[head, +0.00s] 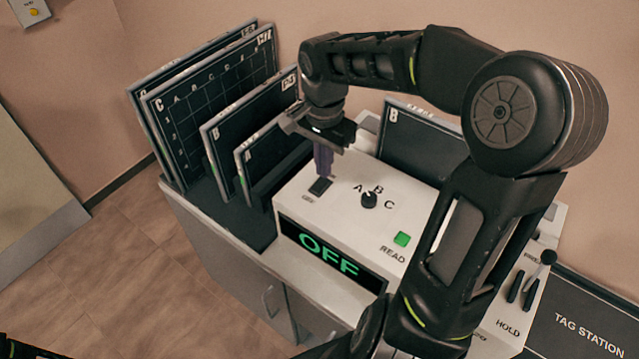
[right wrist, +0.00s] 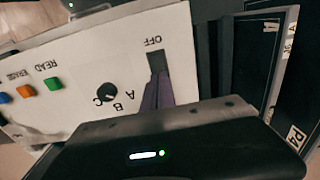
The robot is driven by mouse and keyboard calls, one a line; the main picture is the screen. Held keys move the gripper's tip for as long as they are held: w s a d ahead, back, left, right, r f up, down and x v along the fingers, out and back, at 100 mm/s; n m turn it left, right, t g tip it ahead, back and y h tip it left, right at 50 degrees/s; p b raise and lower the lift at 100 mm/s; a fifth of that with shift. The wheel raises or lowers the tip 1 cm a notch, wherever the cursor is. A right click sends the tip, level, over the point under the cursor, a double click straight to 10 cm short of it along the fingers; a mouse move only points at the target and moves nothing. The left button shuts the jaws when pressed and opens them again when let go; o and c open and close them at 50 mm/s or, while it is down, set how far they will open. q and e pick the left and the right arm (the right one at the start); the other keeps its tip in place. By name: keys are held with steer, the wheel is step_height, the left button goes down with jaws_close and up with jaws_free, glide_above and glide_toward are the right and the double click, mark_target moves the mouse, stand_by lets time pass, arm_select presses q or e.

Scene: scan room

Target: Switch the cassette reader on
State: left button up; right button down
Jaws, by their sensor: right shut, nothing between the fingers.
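The cassette reader (head: 300,205) is a white box with a sloped top, and its front display (head: 328,256) reads OFF in green. A dark switch (head: 320,186) sits on its top at the left; it also shows in the right wrist view (right wrist: 157,61), beside an OFF label. My right gripper (head: 323,172) is shut and empty, pointing down with its purple fingertips at the switch's edge. In the right wrist view the fingertips (right wrist: 154,88) overlap part of the switch; I cannot tell whether they touch it. My left gripper is not in view.
An A-B-C dial (head: 369,200) and a green READ button (head: 402,238) lie right of the switch. Lettered dark cassettes (head: 215,90) stand in a rack on the left, and cassette B (head: 420,145) stands behind. A lever (head: 540,270) marked HOLD is at the right.

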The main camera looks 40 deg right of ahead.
steer(key=shift+f+b, duration=0.95)
steer(key=shift+f, duration=0.05)
stand_by(0.8)
steer(key=shift+r+p, duration=2.4)
steer(key=shift+r, duration=1.15)
